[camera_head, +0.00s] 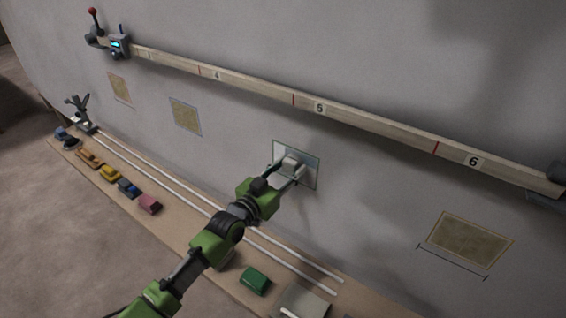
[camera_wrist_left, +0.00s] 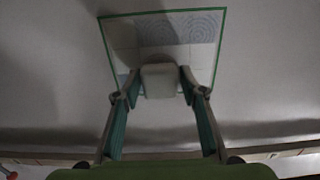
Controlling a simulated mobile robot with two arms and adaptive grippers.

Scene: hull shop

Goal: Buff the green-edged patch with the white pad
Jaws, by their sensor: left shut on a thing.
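The green-edged patch (camera_head: 311,164) is on the grey hull wall, below the numbered rail. In the left wrist view the patch (camera_wrist_left: 124,35) shows its green outline, with pale squares and grey-blue swirled areas near its top. My left gripper (camera_head: 290,168) is at the patch, shut on the white pad (camera_head: 292,161). In the left wrist view the pad (camera_wrist_left: 160,80) sits between the fingertips over the patch's lower middle. I cannot tell whether the pad touches the surface. My right gripper is not in view.
A long rail (camera_head: 350,112) with numbers runs across the wall above. Several tan patches, one at the right (camera_head: 468,242), are on the wall. A shelf (camera_head: 185,262) along the wall's foot holds several coloured blocks, including a green one (camera_head: 255,280), and white rods (camera_head: 290,253).

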